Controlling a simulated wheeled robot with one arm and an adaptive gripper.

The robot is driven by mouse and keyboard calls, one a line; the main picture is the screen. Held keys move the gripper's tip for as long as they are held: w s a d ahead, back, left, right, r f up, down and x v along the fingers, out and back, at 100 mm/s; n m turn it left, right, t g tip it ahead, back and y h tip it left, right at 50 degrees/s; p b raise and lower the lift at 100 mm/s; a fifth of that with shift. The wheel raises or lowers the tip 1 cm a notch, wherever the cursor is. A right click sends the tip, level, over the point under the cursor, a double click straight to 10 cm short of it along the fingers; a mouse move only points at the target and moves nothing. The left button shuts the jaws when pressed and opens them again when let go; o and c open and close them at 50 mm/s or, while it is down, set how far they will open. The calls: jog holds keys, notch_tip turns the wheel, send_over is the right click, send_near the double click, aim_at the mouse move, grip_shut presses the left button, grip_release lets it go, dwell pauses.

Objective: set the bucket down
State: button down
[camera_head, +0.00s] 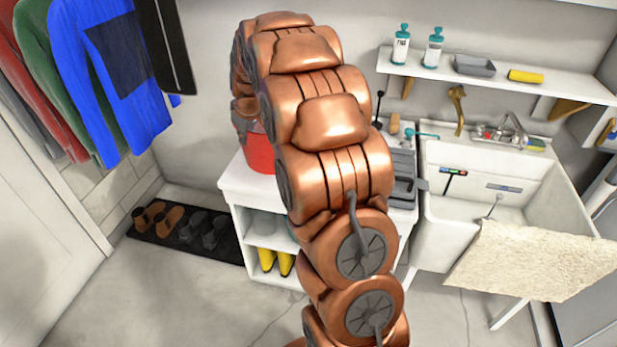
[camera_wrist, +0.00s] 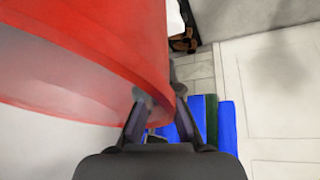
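The red bucket (camera_head: 258,153) shows in part at the left end of the white cabinet's top (camera_head: 245,181) in the head view. My arm hides its right side. I cannot tell whether its base touches the cabinet top. In the wrist view the bucket (camera_wrist: 95,45) fills the upper left, very close. My gripper (camera_wrist: 162,97) has one finger in front of the bucket's edge and the other on its far side, partly hidden, so it is shut on the bucket's edge.
Clothes (camera_head: 110,80) hang at the left, above a dark shoe mat (camera_head: 165,247). Yellow boots (camera_head: 276,262) stand inside the cabinet.

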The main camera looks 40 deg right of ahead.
jog(key=s+d+f+b, duration=0.1)
jog(key=s+d+b, duration=0.2)
jog(key=d, duration=0.6)
jog(key=s+d+f+b, duration=0.1)
jog(key=s+d+b, duration=0.1)
jog(key=d, duration=0.7)
notch_tip(320, 180, down, 10)
jog(key=p, duration=0.2)
jog(key=shift+s+r, duration=0.15)
jog(key=shift+r, duration=0.05)
jog(key=shift+d+f, duration=0.1)
jog(key=shift+f, duration=0.1)
jog(key=c, duration=1.3)
grip_release()
jog(key=shift+r, duration=0.1)
